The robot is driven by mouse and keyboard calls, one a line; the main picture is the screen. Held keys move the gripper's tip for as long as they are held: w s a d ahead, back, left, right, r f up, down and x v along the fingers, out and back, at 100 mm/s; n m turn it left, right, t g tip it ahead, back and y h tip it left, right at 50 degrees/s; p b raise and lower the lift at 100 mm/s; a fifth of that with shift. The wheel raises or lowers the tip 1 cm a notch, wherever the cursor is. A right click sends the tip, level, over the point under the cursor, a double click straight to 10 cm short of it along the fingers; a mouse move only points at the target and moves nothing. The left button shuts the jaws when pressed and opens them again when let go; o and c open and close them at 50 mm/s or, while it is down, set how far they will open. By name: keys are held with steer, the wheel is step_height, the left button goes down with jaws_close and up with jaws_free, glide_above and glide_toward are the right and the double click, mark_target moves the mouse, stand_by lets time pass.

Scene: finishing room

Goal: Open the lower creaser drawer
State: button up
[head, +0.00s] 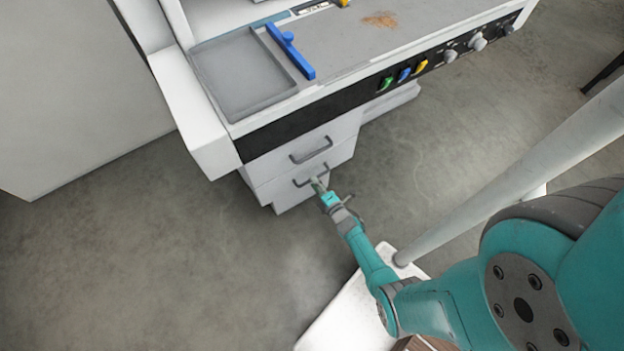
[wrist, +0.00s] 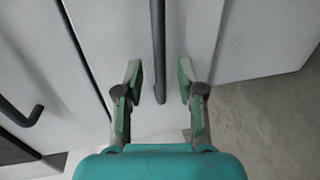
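The lower creaser drawer (head: 283,191) is a light grey front low in the machine's cabinet, below a similar upper drawer (head: 275,163). It looks closed, level with the upper front. Its dark bar handle (head: 303,180) is at my gripper (head: 317,184). In the wrist view the handle (wrist: 158,45) runs between the two green fingertips of my gripper (wrist: 160,82). The fingers are apart, with a gap on each side of the bar. Whether the fingertips reach past the bar in depth is hard to tell.
The upper drawer's handle (head: 311,150) is close above; it shows at left in the wrist view (wrist: 22,114). The creaser's control panel (head: 372,92), with coloured switches and knobs, overhangs the drawers. The floor (head: 170,255) in front and left is clear.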

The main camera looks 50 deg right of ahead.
steer(key=shift+x, duration=1.35)
jaws_close()
